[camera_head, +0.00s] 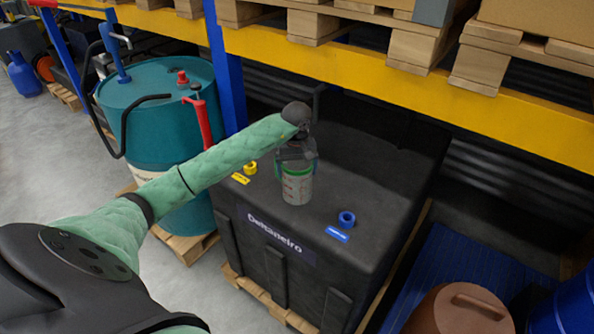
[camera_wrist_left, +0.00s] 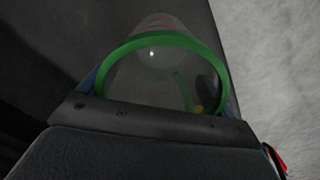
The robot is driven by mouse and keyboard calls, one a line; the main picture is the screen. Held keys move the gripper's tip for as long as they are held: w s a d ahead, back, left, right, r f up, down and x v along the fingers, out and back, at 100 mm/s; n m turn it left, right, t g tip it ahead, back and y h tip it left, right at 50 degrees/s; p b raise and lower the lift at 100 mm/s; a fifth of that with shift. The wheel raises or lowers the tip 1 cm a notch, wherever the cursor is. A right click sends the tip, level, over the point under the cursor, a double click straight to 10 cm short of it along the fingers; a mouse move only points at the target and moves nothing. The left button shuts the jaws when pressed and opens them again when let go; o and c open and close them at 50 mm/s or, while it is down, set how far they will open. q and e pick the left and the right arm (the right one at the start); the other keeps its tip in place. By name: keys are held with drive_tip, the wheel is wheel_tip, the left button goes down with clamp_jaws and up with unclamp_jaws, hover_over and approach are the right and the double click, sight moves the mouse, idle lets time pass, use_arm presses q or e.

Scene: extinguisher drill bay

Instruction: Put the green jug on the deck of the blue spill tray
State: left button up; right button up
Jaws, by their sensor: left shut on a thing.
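The green jug (camera_head: 297,188) is a small clear, greyish vessel with a green band. It is upright over the top of the black tank in the head view; I cannot tell whether its base touches the tank. My left gripper (camera_head: 297,160) is shut on it from above, around its upper part. In the left wrist view the jug's green band (camera_wrist_left: 150,42) lies between the fingers. The blue spill tray (camera_head: 455,262) is low at the right, with a ribbed blue deck. My right gripper is not in view.
A brown container (camera_head: 460,312) and a blue drum (camera_head: 570,305) occupy the tray's near part. A teal drum (camera_head: 165,130) stands left. A yellow shelf beam (camera_head: 400,85) runs behind.

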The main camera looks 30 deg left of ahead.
use_arm(q)
drive_tip(key=shift+f+p, duration=0.35)
drive_tip(key=shift+f, duration=0.55)
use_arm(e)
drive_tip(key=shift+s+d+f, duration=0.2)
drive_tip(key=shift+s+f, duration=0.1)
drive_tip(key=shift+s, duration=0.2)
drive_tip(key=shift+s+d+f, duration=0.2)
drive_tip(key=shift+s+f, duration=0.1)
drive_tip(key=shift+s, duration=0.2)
use_arm(q)
drive_tip(key=shift+f, duration=0.1)
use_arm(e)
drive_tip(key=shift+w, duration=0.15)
use_arm(q)
drive_tip(key=o, duration=1.1)
drive_tip(key=shift+c, duration=0.2)
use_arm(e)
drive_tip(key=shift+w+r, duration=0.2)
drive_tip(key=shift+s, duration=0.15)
